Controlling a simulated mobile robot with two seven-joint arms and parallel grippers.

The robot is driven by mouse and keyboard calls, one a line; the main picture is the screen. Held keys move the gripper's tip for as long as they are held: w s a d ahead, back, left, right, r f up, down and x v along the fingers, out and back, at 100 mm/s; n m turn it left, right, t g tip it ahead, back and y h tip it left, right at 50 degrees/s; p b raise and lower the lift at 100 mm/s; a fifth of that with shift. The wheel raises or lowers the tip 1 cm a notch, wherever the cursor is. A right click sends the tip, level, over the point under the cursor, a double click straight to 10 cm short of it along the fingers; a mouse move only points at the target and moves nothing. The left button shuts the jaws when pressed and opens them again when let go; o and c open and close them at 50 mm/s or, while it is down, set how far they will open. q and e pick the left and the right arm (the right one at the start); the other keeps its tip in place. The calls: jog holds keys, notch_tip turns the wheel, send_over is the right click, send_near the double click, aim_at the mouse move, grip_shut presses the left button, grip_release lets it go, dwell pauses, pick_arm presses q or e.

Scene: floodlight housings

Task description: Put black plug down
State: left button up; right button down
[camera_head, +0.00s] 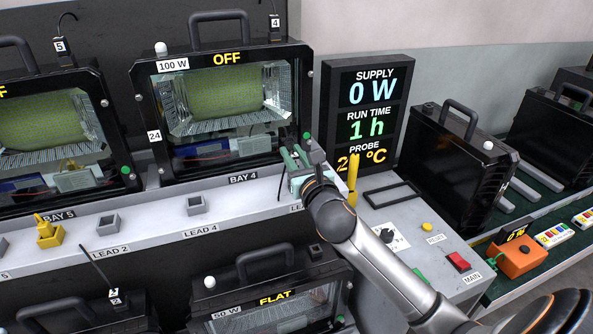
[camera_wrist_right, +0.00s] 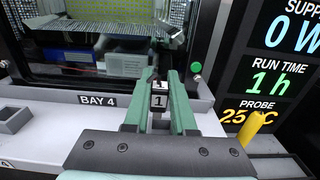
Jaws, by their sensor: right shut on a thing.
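The black plug (camera_wrist_right: 159,84) shows in the right wrist view with a white tag marked 1, between the two green fingers of my right gripper (camera_wrist_right: 159,93). The gripper is shut on it, in front of the Bay 4 housing, right of the BAY 4 label. In the head view my right gripper (camera_head: 293,158) is over the grey ledge (camera_head: 230,207), at the lower right corner of that housing. The plug is mostly hidden there by the fingers. I cannot tell whether its lower end touches anything. My left gripper is not in view.
The Bay 4 floodlight housing (camera_head: 222,58) reads OFF. Grey sockets stand on the ledge at LEAD 4 (camera_head: 196,204) and LEAD 2 (camera_head: 108,223). A yellow upright piece (camera_head: 353,180) stands right of my gripper, before the supply display (camera_head: 365,112). A FLAT housing (camera_head: 270,290) sits below.

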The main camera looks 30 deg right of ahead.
jog(key=shift+d+f, duration=0.25)
jog(key=shift+f, duration=0.1)
jog(key=shift+d+f+b, duration=0.25)
jog(key=shift+f+b, duration=0.05)
jog(key=shift+f, duration=1.4)
jog(key=shift+f, duration=0.15)
jog(key=c, duration=0.7)
grip_release()
jog(key=shift+c, duration=0.2)
